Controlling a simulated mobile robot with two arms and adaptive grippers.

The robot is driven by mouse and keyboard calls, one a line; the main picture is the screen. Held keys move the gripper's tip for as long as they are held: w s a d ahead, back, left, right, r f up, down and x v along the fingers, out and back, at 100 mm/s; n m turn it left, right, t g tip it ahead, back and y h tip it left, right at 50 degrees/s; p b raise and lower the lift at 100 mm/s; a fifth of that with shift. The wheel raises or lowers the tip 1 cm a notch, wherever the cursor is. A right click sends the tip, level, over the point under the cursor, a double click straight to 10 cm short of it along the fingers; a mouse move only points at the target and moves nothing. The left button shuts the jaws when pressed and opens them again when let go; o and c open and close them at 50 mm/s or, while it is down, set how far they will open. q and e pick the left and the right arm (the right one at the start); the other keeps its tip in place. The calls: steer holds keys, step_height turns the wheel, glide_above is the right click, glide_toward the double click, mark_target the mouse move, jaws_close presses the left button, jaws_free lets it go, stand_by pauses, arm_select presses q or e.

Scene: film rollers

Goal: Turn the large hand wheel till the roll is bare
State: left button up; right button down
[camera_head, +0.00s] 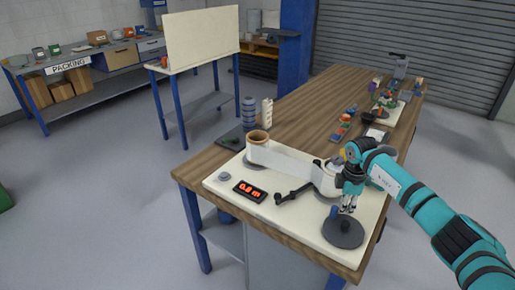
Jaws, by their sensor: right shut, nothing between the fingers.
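The large hand wheel (343,232) is a dark disc at the near right corner of a cream board (287,231). A blue knob (333,212) stands up at its far left edge. My right gripper (347,210) is shut and empty, pointing down over the wheel just right of the knob; I cannot tell whether it touches either. The roll (258,136) shows a brown core at the board's far left. A white film strip (290,164) runs from it toward a roller partly hidden by my right gripper. My left gripper is out of view.
A black lever (294,193) and a red-lit display (250,191), seemingly reading 0.8 m, sit on the board. Grey-blue stacked rings (249,112) stand behind the roll. Small coloured parts lie along the wooden bench (300,103).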

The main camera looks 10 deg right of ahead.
mark_target(333, 208)
steer(key=shift+w+a, duration=0.25)
steer(key=shift+a, duration=0.85)
steer(key=shift+w+a, duration=0.2)
steer(key=shift+a, duration=0.1)
steer(key=shift+s+a+r+p, duration=0.15)
steer(key=shift+s+p, duration=0.15)
steer(key=shift+p, duration=0.45)
steer(key=shift+s+a+p, duration=0.3)
steer(key=shift+a+p, duration=0.35)
steer(key=shift+p, duration=0.1)
steer(key=shift+s+a+p, duration=0.15)
steer(key=shift+a+p, duration=0.15)
steer(key=shift+a, duration=0.1)
steer(key=shift+s+a, duration=0.15)
steer(key=shift+a, duration=0.2)
steer(key=shift+d, duration=0.1)
